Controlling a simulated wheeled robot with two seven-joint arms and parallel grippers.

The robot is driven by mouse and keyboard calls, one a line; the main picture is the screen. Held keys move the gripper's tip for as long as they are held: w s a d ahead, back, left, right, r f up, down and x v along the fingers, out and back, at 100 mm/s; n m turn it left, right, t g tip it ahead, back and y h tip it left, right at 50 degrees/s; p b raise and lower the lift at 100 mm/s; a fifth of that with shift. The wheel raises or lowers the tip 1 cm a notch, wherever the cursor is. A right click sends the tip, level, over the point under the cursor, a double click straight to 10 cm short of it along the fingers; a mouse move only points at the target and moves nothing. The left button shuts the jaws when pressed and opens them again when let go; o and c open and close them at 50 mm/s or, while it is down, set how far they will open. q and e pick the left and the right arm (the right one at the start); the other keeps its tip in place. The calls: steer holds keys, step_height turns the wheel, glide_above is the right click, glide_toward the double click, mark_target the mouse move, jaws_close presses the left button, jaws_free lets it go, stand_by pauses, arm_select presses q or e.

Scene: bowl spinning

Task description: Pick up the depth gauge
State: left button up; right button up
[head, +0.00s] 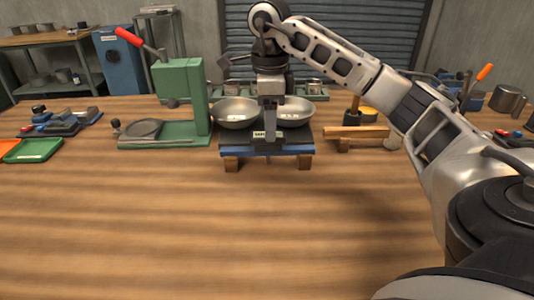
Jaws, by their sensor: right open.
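I cannot pick out the depth gauge for certain at this size. My right gripper (269,132) comes in from the right in the head view and points down at the middle of a low blue stand (290,151). It is open and seen nearly edge-on, and no object shows between its fingers. A metal bowl (232,114) sits on each side of it; the right bowl (297,112) is partly behind it. A small label plate (259,134) shows beside the fingers. The gripper hides what lies directly behind it. My left gripper is not in view.
A green press (181,97) with a red handle stands left of the bowls. A wooden block (357,132) with a dark upright tool (352,112) is at right. A green tray (33,150) lies far left. The front of the wooden table (170,230) is clear.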

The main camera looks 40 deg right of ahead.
mark_target(268, 145)
steer(key=shift+w+a+f, duration=0.1)
steer(key=shift+f, duration=3.15)
steer(key=c, duration=1.2)
